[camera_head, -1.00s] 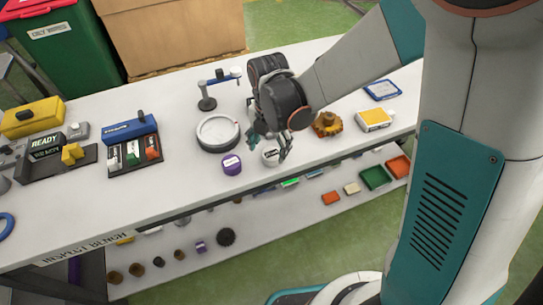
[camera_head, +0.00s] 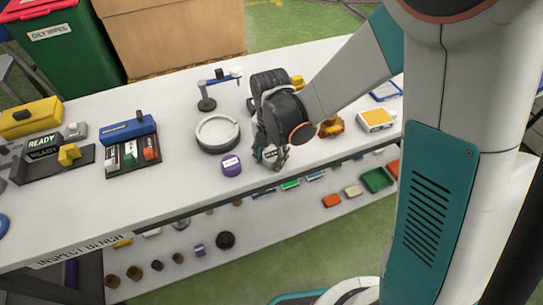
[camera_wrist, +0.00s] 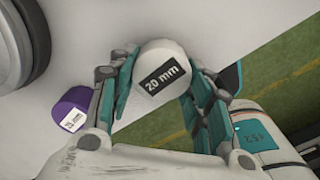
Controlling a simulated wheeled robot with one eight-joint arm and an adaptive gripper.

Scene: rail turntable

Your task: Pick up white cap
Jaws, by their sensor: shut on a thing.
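The white cap (camera_wrist: 160,66) has a dark label reading "20 mm" and sits between my gripper's fingers in the wrist view. My gripper (camera_wrist: 158,88) is shut on it, with one teal finger on each side. In the head view my gripper (camera_head: 272,160) is at the front edge of the bench, and the white cap (camera_head: 270,153) shows only in part between the fingers. I cannot tell whether the cap touches the bench top.
A purple cap (camera_head: 231,165) stands just left of my gripper. A round white-topped turntable (camera_head: 217,133) is behind it. An orange-brown gear-like part (camera_head: 331,127) and a yellow-white box (camera_head: 375,119) lie to the right. The bench (camera_head: 180,180) has clear room at front left.

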